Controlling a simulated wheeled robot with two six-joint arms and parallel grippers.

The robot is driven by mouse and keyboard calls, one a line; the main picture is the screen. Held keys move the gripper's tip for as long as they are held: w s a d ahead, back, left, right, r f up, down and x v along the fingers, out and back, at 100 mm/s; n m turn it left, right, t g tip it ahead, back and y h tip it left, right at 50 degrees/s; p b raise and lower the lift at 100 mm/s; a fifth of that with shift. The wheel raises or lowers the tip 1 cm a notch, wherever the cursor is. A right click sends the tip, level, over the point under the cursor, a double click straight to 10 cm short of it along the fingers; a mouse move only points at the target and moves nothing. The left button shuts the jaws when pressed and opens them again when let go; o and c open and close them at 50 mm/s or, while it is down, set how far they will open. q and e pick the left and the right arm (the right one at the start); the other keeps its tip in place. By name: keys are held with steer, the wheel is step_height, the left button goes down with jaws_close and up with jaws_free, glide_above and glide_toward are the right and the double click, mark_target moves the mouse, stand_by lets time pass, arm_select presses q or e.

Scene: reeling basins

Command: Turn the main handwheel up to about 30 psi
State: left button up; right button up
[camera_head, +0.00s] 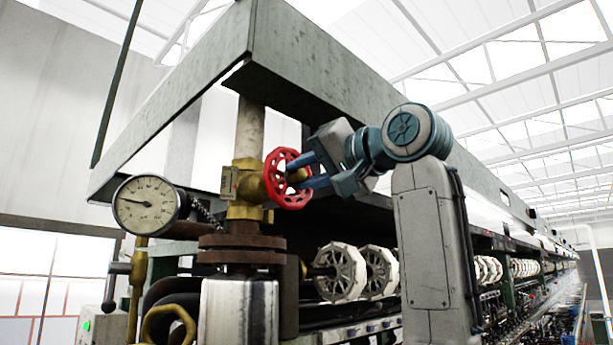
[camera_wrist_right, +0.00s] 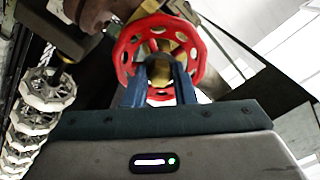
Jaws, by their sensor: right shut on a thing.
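The main handwheel (camera_head: 274,166) is a red wheel with holes in its rim, on a brass valve (camera_head: 247,190) of a vertical pipe. My right gripper (camera_head: 297,176) reaches it from the right, with its blue fingers shut on the wheel. In the right wrist view the handwheel (camera_wrist_right: 126,52) fills the top middle, and the two fingers (camera_wrist_right: 160,85) reach into it around its centre. A round pressure gauge (camera_head: 147,204) with a white face stands left of the valve. Its needle points left and slightly up; the numbers are too small to read. My left gripper is not in view.
A green metal beam frame (camera_head: 330,75) runs above the valve and my right arm. Rusty flanges (camera_head: 240,249) sit below the valve. White reels (camera_head: 342,272) line the machine below and right.

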steer(key=n, duration=0.4)
steer(key=shift+f, duration=0.15)
steer(key=n, duration=0.4)
steer(key=shift+b, duration=0.3)
steer(key=o, duration=0.9)
steer(key=shift+c, duration=0.2)
steer(key=b+v, duration=0.3)
steer(key=v, duration=0.4)
